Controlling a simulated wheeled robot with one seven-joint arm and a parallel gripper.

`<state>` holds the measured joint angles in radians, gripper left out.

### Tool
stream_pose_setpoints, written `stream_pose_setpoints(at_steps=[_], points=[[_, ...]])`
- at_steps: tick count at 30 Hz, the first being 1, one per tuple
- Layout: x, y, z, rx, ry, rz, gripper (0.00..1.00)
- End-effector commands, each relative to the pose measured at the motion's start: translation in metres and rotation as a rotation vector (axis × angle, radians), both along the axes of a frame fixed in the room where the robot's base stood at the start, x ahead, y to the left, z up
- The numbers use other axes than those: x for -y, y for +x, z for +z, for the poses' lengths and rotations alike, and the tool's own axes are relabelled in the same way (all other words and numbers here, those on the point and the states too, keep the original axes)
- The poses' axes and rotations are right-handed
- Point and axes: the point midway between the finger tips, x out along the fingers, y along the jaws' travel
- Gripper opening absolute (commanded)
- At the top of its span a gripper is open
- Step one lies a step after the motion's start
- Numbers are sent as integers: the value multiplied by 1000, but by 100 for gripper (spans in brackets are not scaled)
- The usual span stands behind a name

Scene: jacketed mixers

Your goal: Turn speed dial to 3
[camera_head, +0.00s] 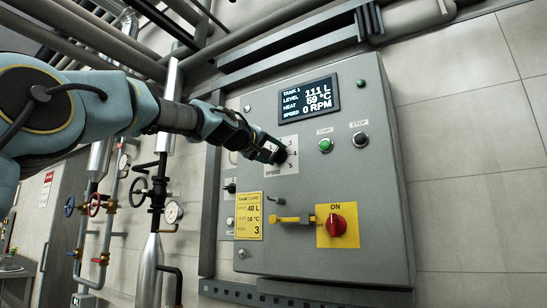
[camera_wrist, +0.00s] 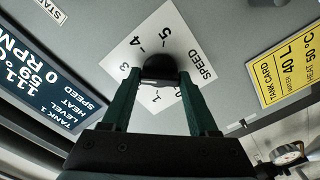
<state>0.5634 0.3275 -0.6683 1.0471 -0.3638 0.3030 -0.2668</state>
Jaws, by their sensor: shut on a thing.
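The black speed dial (camera_wrist: 160,66) sits on a white plate (camera_wrist: 196,45) marked with numbers and SPEED. My gripper (camera_wrist: 158,88) has one finger on each side of the dial's grip and is shut on it. In the head view, my gripper (camera_head: 276,155) reaches the plate from the left and covers most of the dial. The numbers 3, 4 and 5 show beside it. I cannot make out which number the dial points to. The display (camera_head: 309,99) on the grey cabinet reads 111 L, 59 °C and 0 RPM.
A green START button (camera_head: 325,145) and a dark STOP button (camera_head: 360,140) are right of the dial. Pipes with valves stand at left.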

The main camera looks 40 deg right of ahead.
Motion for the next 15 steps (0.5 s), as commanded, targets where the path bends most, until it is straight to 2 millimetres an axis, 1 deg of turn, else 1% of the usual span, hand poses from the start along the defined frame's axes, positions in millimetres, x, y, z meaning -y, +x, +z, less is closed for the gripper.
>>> stream_pose_setpoints(at_steps=[15], points=[[1,0,-1,30,11,-1,4]])
